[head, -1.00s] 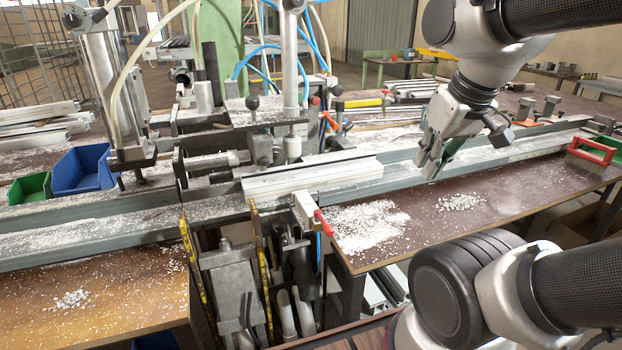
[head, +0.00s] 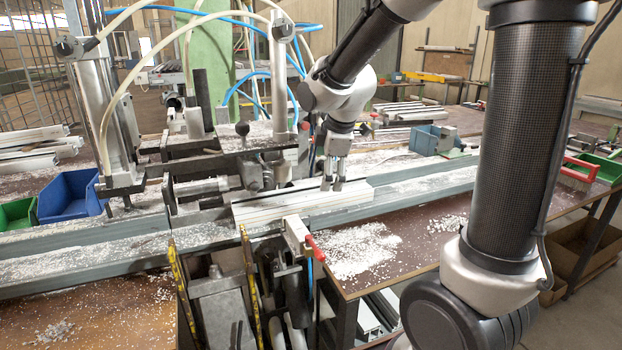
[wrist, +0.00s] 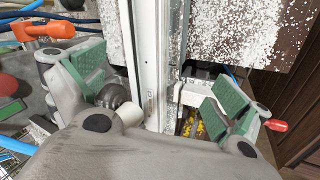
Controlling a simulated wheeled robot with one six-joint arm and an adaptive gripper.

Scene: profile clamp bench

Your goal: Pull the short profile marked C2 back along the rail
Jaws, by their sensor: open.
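The short profile (head: 268,212) is a pale, ribbed bar lying along the grey rail (head: 425,186), dusted with white chips. No C2 mark is readable. My gripper (head: 333,186) points down over the right part of the profile in the head view. In the wrist view my gripper (wrist: 158,90) is open, with a green-padded finger on either side of the profile (wrist: 148,60). I cannot tell how far the fingertips reach down beside it or whether they touch it.
A clamp with a red handle (head: 315,248) stands at the rail's near side, in front of the profile. Black clamp fixtures and a metal cylinder (head: 282,75) stand behind and left. A blue bin (head: 70,185) is far left.

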